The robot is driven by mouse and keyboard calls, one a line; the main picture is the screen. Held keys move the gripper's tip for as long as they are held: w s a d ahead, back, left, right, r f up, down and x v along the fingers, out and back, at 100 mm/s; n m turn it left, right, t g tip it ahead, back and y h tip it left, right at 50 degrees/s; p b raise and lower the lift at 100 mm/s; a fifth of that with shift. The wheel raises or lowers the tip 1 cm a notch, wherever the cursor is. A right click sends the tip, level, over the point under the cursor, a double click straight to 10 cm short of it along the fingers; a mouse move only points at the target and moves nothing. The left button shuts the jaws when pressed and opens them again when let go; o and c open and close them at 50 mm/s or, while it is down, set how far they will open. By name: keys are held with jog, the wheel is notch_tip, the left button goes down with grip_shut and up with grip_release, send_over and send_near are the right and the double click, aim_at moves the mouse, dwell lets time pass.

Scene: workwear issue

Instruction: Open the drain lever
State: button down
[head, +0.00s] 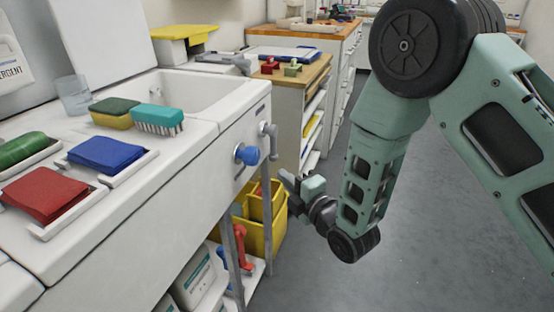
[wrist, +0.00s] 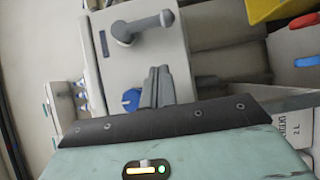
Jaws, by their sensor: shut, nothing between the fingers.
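The sink unit's front carries a grey lever handle (head: 269,138), which looks like the drain lever, beside a round blue knob (head: 246,154). In the wrist view the grey lever (wrist: 143,26) is on a pale panel near the top, its arm pointing right from a round base. The blue knob (wrist: 131,99) shows lower, partly hidden by my fingers. My gripper (head: 286,178) is shut and empty, below and right of the lever in the head view and apart from it. Its fingers (wrist: 159,74) also show in the wrist view, pointing toward the panel.
The white sink basin (head: 190,88) is above the handles. A yellow bin (head: 255,234) stands beneath, near my gripper, beside a metal leg (head: 267,185). A green-and-yellow sponge (head: 115,112) and a teal brush (head: 158,117) lie on the counter. The grey floor (head: 420,215) at right is clear.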

aim_at(272, 144)
jog(key=w+a, duration=0.2)
jog(key=w, duration=0.6)
jog(key=shift+a, duration=0.2)
jog(key=shift+w+f+b, duration=0.1)
jog(key=shift+w+b, duration=0.05)
jog(key=shift+b, duration=0.15)
jog(key=shift+w+n+b, duration=0.1)
jog(key=shift+n+b, duration=0.2)
jog(key=shift+b, duration=0.3)
